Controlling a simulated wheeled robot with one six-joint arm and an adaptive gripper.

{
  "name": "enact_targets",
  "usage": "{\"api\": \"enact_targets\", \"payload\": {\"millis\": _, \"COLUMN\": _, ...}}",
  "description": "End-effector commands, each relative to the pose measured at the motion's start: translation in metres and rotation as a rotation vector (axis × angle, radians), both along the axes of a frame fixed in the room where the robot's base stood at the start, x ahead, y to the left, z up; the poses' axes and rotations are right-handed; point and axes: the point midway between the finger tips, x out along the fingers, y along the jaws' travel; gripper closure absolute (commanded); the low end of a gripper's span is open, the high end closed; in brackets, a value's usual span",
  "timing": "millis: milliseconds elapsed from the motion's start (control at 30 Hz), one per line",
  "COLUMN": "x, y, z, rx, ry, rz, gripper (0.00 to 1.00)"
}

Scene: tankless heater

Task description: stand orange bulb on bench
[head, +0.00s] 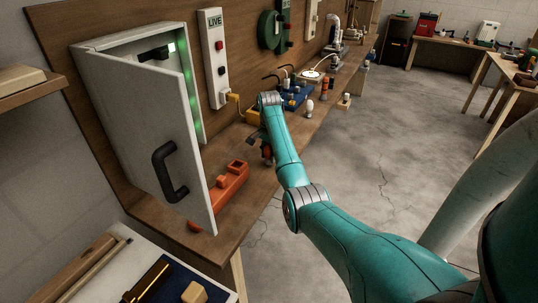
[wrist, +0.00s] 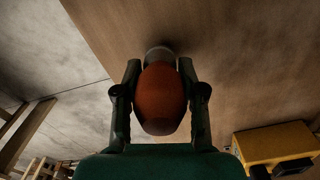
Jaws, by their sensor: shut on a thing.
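My gripper (wrist: 160,72) is shut on the orange bulb (wrist: 160,100), with one dark finger on each side of it. In the wrist view the bulb's rounded orange body faces the camera, and its grey end points away, beyond the fingertips. In the head view my gripper (head: 257,140) is over the bench, and the bulb (head: 268,154) shows small and dark below it. The brown wooden bench (head: 244,216) also fills the right of the wrist view (wrist: 235,60). I cannot tell whether the bulb touches the bench.
An orange tool-like block (head: 226,189) lies on the bench by the open grey cabinet door (head: 150,130). A yellow box (wrist: 275,145) is near my gripper. A white bulb-like thing (head: 309,107) and several small items stand farther along. Bare bench lies nearer the front.

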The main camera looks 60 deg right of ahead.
Motion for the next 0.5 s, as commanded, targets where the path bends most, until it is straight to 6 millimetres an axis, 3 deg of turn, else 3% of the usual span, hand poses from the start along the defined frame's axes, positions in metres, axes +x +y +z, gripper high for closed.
{"api": "enact_targets", "payload": {"millis": 500, "x": 0.0, "y": 0.0, "z": -0.0063, "rx": 0.0, "ry": 0.0, "rz": 0.0, "gripper": 1.0}}
